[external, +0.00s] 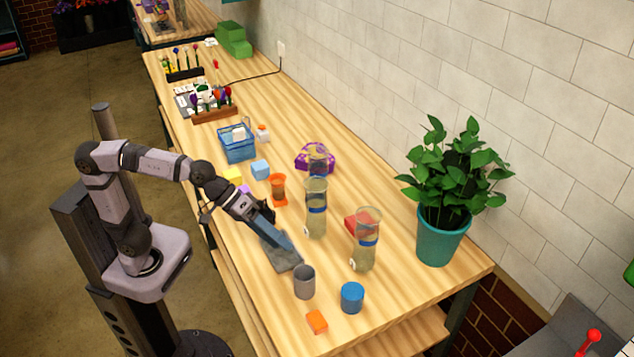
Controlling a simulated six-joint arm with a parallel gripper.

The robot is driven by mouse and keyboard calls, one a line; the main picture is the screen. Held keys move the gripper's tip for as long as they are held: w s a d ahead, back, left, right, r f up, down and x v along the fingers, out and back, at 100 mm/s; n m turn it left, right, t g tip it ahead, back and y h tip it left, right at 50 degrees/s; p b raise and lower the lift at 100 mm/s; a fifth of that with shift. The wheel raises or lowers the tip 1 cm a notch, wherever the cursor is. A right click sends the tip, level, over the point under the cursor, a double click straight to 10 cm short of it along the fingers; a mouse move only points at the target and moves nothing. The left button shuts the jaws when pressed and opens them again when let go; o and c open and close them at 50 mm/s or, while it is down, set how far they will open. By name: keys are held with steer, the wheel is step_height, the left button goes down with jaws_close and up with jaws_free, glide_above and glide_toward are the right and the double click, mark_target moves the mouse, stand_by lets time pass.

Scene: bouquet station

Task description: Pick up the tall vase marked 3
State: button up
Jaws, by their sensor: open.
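Tall clear glass vases with blue bands stand upright on the wooden table. One vase (315,222) is just right of my gripper (266,212), and another vase (364,254) is further right and nearer the front. A third glass shape (318,152) stands behind, by a purple item. Small pale tags show low on the two nearer vases, but their numbers are too small to read, so I cannot tell which is marked 3. My gripper is open, tilted down over the table, and apart from the vases. Its fingertips are partly hidden.
A blue-grey slanted piece (278,246) lies below my gripper. A grey cup (304,282), a blue cylinder (352,297) and an orange block (317,321) are at the front. An orange vessel (278,190) stands behind. A potted plant (442,243) stands by the wall.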

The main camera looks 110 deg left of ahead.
mark_target(356, 229)
steer(key=shift+w+a+f+m+t+y+p, duration=0.1)
steer(key=shift+w+a+m+t+y+p, duration=1.4)
steer(key=shift+w, duration=1.6)
steer(key=shift+w+a+f+m+t+y+p, duration=0.1)
steer(key=shift+w+a+m+t+y+p, duration=0.7)
steer(key=shift+w+a+p, duration=1.85)
steer(key=shift+w+a+f+m+t+y+p, duration=0.1)
steer(key=shift+w+a+m+t+y+p, duration=0.9)
steer(key=shift+w, duration=2.6)
steer(key=shift+w+a+m+t+h+p, duration=0.2)
steer(key=shift+w+m+p, duration=0.1)
steer(key=shift+w+p, duration=0.2)
steer(key=shift+w+a+m+t+h+p, duration=0.1)
steer(key=shift+w+a+m+t+p, duration=0.15)
steer(key=shift+w+p, duration=0.25)
steer(key=shift+w+a+r+p, duration=0.1)
steer(key=shift+w+r+p, duration=0.05)
steer(key=shift+w+p, duration=0.55)
steer(key=shift+w+a+r+p, duration=0.1)
steer(key=shift+w+p, duration=0.4)
steer(key=shift+w, duration=0.3)
steer(key=shift+p+x, duration=0.3)
steer(key=shift+x, duration=0.8)
steer(key=shift+f, duration=0.15)
